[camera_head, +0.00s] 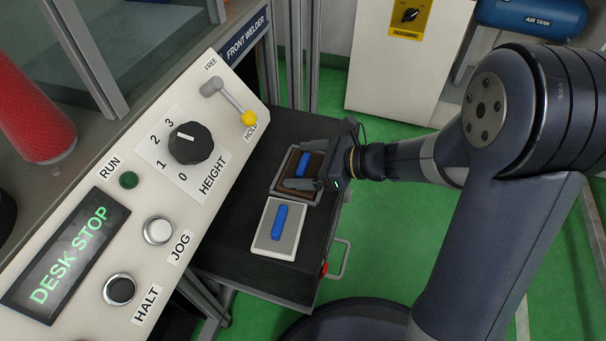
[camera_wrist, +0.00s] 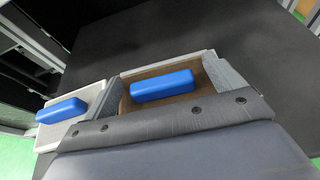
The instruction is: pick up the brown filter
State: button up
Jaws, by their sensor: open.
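The brown filter (camera_head: 295,184) lies on the dark cart top, a flat brown panel in a pale frame with a blue handle on it. In the wrist view the brown filter (camera_wrist: 183,105) lies just ahead of my gripper, with its blue handle between the fingers. My gripper (camera_head: 303,168) is open above the brown filter, one finger at each side. In the wrist view my gripper (camera_wrist: 165,92) has its two grey fingers left and right of the blue handle, apart from it. The near edge of the filter is hidden by the gripper body.
A grey-white filter (camera_head: 263,241) with a blue handle lies beside the brown one, nearer the cart's front. The dark cart top (camera_head: 306,262) has free room around them. A control panel (camera_head: 140,190) with a knob and lever stands to the left.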

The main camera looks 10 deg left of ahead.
jog(key=shift+a, duration=0.2)
jog(key=shift+c, duration=0.6)
jog(key=c, duration=0.9)
jog(key=shift+c, duration=0.2)
